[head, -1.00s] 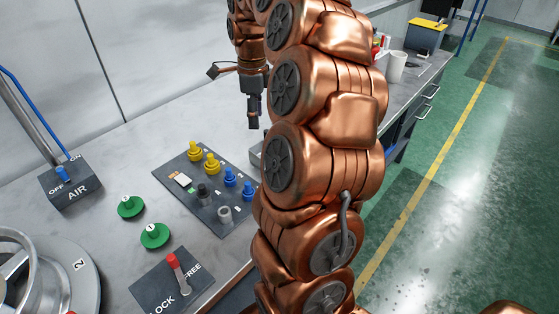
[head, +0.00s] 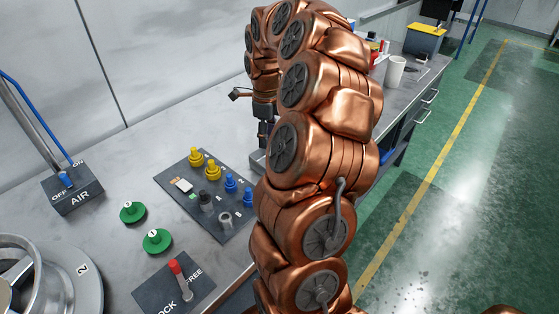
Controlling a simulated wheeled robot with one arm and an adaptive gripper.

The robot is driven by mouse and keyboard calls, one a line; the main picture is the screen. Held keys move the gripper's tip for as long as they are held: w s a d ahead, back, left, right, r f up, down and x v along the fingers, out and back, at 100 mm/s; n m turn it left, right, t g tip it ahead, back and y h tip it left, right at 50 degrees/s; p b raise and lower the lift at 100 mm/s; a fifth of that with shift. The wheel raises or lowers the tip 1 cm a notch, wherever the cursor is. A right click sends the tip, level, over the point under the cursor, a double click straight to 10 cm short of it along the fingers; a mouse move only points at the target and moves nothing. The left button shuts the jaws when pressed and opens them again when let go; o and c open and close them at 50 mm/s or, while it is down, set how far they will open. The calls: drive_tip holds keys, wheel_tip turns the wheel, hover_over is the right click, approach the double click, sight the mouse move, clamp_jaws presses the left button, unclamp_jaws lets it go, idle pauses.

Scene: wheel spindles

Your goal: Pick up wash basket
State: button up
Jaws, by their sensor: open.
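My gripper (head: 263,134) hangs pointing down over the back part of the grey bench, partly behind my copper arm. It is open, and I see nothing between its fingers. A grey box-like thing (head: 257,161) shows just below it, mostly hidden by my arm. I cannot tell whether this is the wash basket. No other basket can be made out.
A white cup (head: 396,71) stands farther back.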

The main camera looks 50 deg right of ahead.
drive_tip(key=shift+f, duration=0.7)
clamp_jaws()
